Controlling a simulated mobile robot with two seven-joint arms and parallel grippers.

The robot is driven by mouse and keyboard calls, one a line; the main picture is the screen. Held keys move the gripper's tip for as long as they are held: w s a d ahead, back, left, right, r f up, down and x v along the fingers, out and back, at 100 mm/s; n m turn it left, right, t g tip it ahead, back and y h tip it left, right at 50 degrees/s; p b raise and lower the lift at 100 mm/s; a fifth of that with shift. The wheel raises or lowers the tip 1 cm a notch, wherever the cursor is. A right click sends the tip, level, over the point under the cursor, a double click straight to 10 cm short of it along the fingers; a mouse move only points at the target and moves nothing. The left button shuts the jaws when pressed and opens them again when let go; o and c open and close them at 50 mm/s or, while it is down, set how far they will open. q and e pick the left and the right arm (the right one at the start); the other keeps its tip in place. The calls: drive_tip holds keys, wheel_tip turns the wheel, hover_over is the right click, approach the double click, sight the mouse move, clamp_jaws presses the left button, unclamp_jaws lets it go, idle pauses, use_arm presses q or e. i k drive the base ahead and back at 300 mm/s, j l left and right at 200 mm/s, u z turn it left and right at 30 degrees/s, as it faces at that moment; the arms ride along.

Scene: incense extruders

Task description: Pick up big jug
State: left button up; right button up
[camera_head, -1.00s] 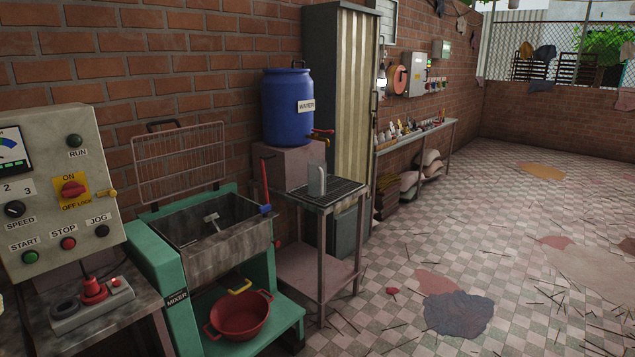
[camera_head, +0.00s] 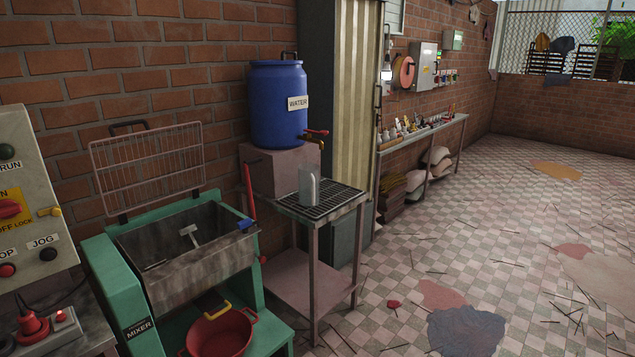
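A grey metal jug (camera_head: 309,187) stands upright on the slatted top of a small metal stand (camera_head: 338,203), right of the mixer. It is below and in front of the tap of the blue water barrel (camera_head: 278,105). It is the only jug I can make out, so I cannot compare sizes. Neither of my grippers is in view.
The green mixer (camera_head: 185,265) with an open trough stands left of the stand, a red basin (camera_head: 220,333) beneath it. A control panel (camera_head: 25,200) is at the left edge. The checkered floor (camera_head: 400,275) to the right is mostly open, with scattered sticks and stains.

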sight(308, 173)
drive_tip(key=i+l, duration=0.25)
drive_tip(key=i, duration=0.2)
drive_tip(key=i+l, duration=0.25)
drive_tip(key=i, duration=0.2)
drive_tip(key=i+l, duration=0.25)
drive_tip(key=i, duration=0.15)
drive_tip(key=i+l, duration=0.25)
drive_tip(key=i, duration=0.2)
drive_tip(key=i+l, duration=0.25)
drive_tip(key=i, duration=0.2)
